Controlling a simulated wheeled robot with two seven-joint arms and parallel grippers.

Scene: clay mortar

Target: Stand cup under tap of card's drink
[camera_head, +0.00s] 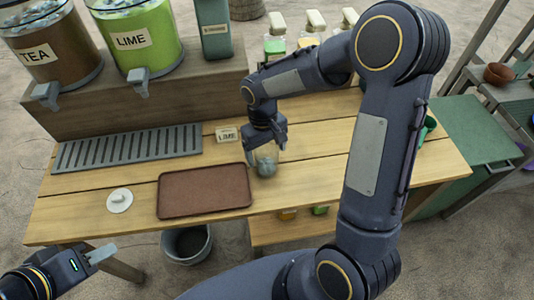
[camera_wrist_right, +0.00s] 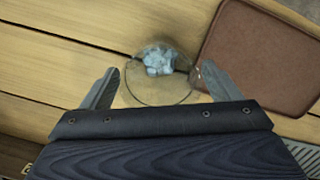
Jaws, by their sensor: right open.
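A clear cup (camera_head: 266,165) with ice in it stands on the table right of the brown tray. In the right wrist view the cup (camera_wrist_right: 160,75) lies between the two open fingers of my right gripper (camera_wrist_right: 158,85), with gaps on both sides. My right gripper (camera_head: 268,148) is open, at the cup from above. A card (camera_head: 227,134) reading LIME stands behind the tray. The lime dispenser (camera_head: 135,40), green with a grey tap (camera_head: 139,79), stands on the raised shelf. The tea dispenser (camera_head: 55,50) with its tap (camera_head: 46,94) is left of it. My left gripper (camera_head: 100,254) is at lower left, its jaw opening unclear.
A slotted grey drip tray (camera_head: 127,147) lies below the taps. The brown tray (camera_head: 204,191) is empty. A white round lid (camera_head: 119,200) lies left of it. A teal canister (camera_head: 213,30) and several bottles (camera_head: 275,46) stand at the back. A bucket (camera_head: 187,243) is below the front edge.

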